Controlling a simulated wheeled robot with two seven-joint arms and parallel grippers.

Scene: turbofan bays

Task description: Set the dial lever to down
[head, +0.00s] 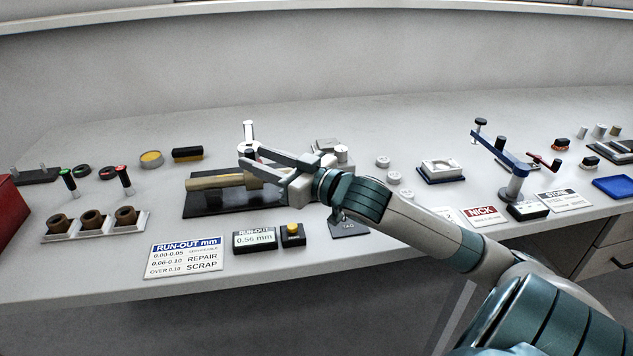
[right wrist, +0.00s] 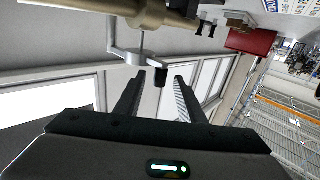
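The dial lever shows in the right wrist view as a silver arm (right wrist: 133,57) with a black knob (right wrist: 160,77) at its end. In the head view a pale upright dial part (head: 249,131) stands behind my right gripper, and the fingers partly hide what is below it. My right gripper (head: 246,158) is open, above the far part of the run-out fixture. In the right wrist view the black knob appears between or just beyond its two fingertips; I cannot tell whether they touch it. A tan shaft (head: 214,182) lies on the dark fixture base (head: 205,207). My left gripper is not in view.
A run-out display (head: 254,239) reads 0.56 mm, beside a yellow-button box (head: 292,235). A run-out sign (head: 185,258) and a rack of brown rings (head: 55,237) stand front left. A blue-armed stand (head: 513,185) is at right. The bench between is partly clear.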

